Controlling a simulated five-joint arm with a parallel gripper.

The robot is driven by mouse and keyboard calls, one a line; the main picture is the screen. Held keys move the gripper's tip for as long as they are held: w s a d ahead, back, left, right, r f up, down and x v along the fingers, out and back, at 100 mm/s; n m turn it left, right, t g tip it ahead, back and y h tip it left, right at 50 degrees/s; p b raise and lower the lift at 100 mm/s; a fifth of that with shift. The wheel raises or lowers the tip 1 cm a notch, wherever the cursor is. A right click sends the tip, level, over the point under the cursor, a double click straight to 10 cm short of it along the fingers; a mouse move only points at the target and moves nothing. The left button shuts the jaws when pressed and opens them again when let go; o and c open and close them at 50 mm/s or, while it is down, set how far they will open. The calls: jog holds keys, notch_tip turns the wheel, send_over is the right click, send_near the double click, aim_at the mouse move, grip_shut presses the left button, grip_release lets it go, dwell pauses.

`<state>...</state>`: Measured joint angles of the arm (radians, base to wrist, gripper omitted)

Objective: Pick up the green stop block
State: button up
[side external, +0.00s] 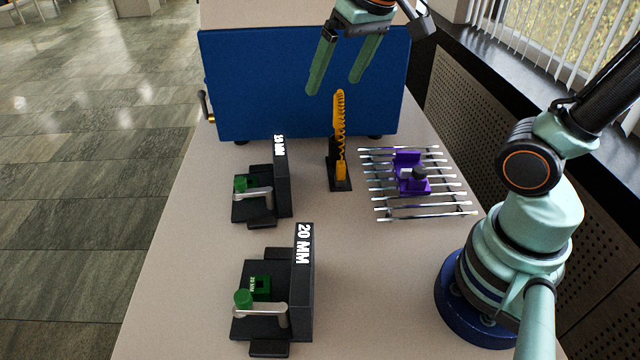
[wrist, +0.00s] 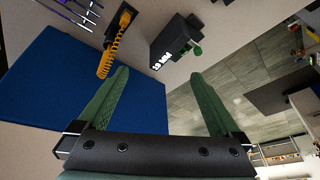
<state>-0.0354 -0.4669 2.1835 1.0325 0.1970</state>
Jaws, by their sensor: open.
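A small dark green block (side external: 262,286) sits on the black press labelled 20 MM (side external: 304,290), beside a green round knob (side external: 243,298) on a silver lever. The farther press (side external: 283,180), whose label looks like 19 MM, carries a green knob (side external: 240,184); its green part (wrist: 196,50) also shows in the wrist view. I cannot tell whether a separate block sits there. My gripper (side external: 335,86) is open and empty, raised high in front of the blue panel, far from the 20 MM press. Its two green fingers (wrist: 158,73) stand wide apart in the wrist view.
A blue panel (side external: 270,85) stands at the back of the table. An orange coiled piece (side external: 339,120) stands upright on a black base. A rack of silver rods (side external: 425,210) with a purple part (side external: 408,160) lies right of it. The table's front middle is clear.

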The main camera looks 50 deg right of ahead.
jog(key=shift+n+t, duration=0.4)
jog(key=shift+n, duration=0.4)
jog(key=s+f, duration=0.1)
jog(key=s, duration=0.1)
jog(key=s+d+f, duration=0.1)
jog(key=s+f, duration=0.1)
jog(key=shift+s+d+f, duration=0.1)
jog(key=shift+s+f, duration=0.15)
jog(key=shift+f, duration=0.15)
jog(key=c, duration=0.4)
jog(key=shift+o, duration=0.2)
